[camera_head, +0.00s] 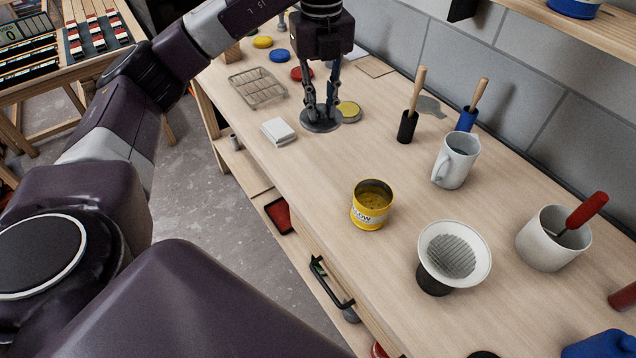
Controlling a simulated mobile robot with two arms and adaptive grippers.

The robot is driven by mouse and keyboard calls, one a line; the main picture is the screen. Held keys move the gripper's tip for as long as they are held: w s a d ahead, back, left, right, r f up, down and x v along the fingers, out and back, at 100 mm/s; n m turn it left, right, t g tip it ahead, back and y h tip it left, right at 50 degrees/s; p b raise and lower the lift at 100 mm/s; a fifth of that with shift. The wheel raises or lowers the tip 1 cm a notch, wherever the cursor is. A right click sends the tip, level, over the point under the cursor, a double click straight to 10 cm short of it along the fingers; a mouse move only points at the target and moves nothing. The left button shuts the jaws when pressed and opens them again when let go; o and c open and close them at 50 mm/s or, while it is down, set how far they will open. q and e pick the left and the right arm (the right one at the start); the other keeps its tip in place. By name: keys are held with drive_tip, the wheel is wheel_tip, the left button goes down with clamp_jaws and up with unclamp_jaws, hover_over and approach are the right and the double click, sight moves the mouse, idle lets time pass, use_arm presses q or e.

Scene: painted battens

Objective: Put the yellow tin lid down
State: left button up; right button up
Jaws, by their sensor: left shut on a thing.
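My left gripper (320,112) reaches down over the far half of the bench with its fingers closed on the yellow tin lid (321,125), a flat round disc that looks dark grey from here. The lid is about level and low over the bench; I cannot tell whether it touches the wood. A yellow round piece with a pale rim (350,111) lies just right of it, partly hidden by it and the fingers. The yellow tin (368,214) stands open and upright nearer to me, apart from the gripper. My right gripper is out of view.
A white block (278,131) and a wire rack (257,88) are left of the gripper. Two brushes in holders (407,127) (467,119), a white jug (455,162), a dripper (454,255) and a white pot (545,245) stand right. Bare wood lies between lid and tin.

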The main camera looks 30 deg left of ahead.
use_arm(q)
drive_tip(key=shift+s+a+f+n, duration=0.1)
drive_tip(key=shift+a+f+n, duration=0.1)
drive_tip(key=shift+a+n, duration=0.3)
drive_tip(key=shift+a+f, duration=0.1)
drive_tip(key=shift+f, duration=0.2)
approach(316, 183)
drive_tip(key=shift+f+p, duration=0.6)
drive_tip(key=shift+f, duration=0.05)
wheel_tip(316, 183, down, 5)
drive_tip(key=shift+r+p, duration=0.1)
drive_tip(key=shift+p, duration=0.45)
drive_tip(key=o, duration=0.9)
drive_tip(key=shift+o, duration=0.2)
